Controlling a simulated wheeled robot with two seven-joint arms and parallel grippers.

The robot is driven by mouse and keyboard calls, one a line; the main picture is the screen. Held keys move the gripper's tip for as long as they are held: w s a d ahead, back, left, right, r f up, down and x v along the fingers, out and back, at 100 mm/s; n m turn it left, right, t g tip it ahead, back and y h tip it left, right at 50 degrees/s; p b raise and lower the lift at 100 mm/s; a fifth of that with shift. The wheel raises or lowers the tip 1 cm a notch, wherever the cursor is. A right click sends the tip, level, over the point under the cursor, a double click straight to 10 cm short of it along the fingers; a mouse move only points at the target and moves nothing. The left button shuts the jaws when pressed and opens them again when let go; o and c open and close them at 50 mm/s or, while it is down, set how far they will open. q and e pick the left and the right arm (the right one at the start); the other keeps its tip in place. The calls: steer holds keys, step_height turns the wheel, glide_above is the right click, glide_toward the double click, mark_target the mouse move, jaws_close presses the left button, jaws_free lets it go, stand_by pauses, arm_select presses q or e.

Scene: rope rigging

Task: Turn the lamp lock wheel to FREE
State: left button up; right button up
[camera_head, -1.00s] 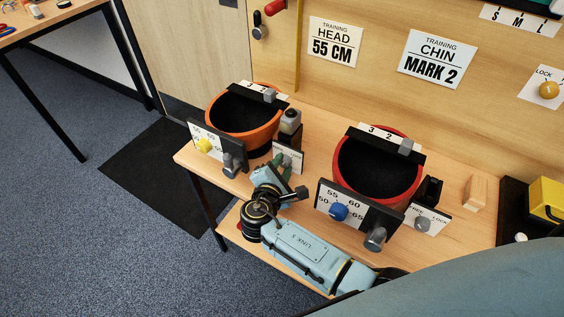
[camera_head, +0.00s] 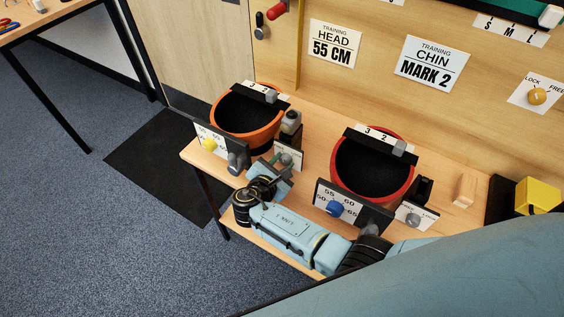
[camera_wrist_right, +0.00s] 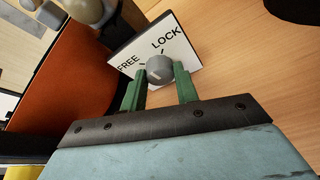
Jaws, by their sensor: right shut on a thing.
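The lamp lock wheel is a small grey knob (camera_wrist_right: 160,69) on a white plate (camera_wrist_right: 122,46) marked FREE and LOCK, beside the orange helmet (camera_head: 221,116). The right wrist view shows the knob between the green fingers of my right gripper (camera_wrist_right: 159,88), which is shut on it. A pale pointer line shows on the knob; I cannot tell exactly which mark it points at. In the head view my right gripper (camera_head: 284,164) reaches the plate below the grey lamp (camera_head: 291,121). My left gripper is not in view.
A red-rimmed helmet (camera_head: 408,182) stands to the right, with a blue size knob (camera_head: 334,208) and its own grey lock knob (camera_head: 413,219). A yellow knob (camera_head: 537,96) marked LOCK and FREE is on the wall. A wooden block (camera_head: 465,190) stands near the yellow box (camera_head: 540,195).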

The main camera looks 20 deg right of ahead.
steer(key=o, duration=1)
steer(key=p+v, duration=0.1)
steer(key=v, duration=1.2)
steer(key=shift+s+a+p, duration=0.15)
steer(key=shift+s+p, duration=0.1)
steer(key=shift+p, duration=0.1)
